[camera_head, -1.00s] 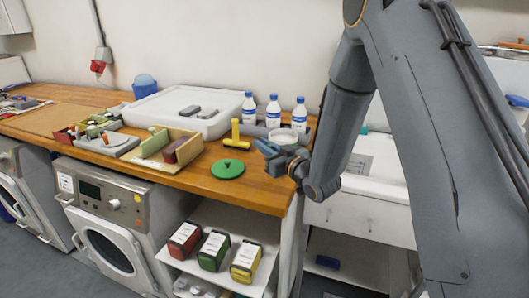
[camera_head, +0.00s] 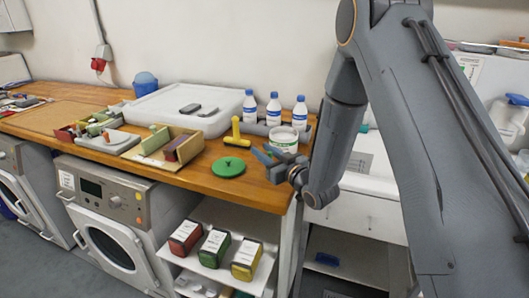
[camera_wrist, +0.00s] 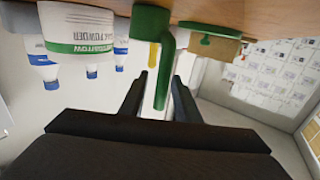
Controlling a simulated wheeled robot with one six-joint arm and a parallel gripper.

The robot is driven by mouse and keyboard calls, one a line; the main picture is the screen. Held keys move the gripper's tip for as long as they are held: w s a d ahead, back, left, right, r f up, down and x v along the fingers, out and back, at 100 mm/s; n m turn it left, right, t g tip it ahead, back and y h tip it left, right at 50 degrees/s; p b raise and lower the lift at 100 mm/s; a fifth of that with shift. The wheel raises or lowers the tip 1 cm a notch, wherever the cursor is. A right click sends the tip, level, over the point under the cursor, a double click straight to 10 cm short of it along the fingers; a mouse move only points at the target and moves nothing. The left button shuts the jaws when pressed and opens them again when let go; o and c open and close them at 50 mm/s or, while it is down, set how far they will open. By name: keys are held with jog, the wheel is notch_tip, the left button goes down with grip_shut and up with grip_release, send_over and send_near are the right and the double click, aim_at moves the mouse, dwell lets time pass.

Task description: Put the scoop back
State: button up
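A green scoop (camera_wrist: 152,22) stands on the counter in the wrist view, which is upside down. Its handle stands up between the two fingers of my gripper (camera_wrist: 161,84). My gripper is open, with gaps between fingers and handle. In the head view my gripper (camera_head: 264,153) is over the counter's right end, in front of the white powder tub (camera_head: 283,140); I cannot make out the scoop there. The tub is open and upright, and also shows in the wrist view (camera_wrist: 85,30). A round green lid (camera_head: 229,167) lies flat left of my gripper.
A yellow tool (camera_head: 236,133) stands behind the lid. Several blue-capped bottles (camera_head: 274,110) stand behind the tub. A wooden box (camera_head: 180,147) and a large white tray (camera_head: 160,108) are to the left. The counter's front edge is close below my gripper.

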jog(key=shift+r, duration=0.15)
jog(key=b+v, duration=0.2)
jog(key=v, duration=1)
jog(key=shift+b, duration=0.4)
jog(key=s+d+f+m+g+h, duration=0.3)
jog(key=d+f+g+h, duration=0.2)
jog(key=d+h, duration=0.45)
jog(key=s+d+m+g, duration=0.2)
jog(key=s+g, duration=0.2)
jog(key=s, duration=0.6)
jog(key=s+d+r+m+g+h, duration=0.1)
jog(key=s+g, duration=0.3)
jog(key=s, duration=0.6)
jog(key=shift+d+m, duration=0.45)
jog(key=shift+m, duration=0.25)
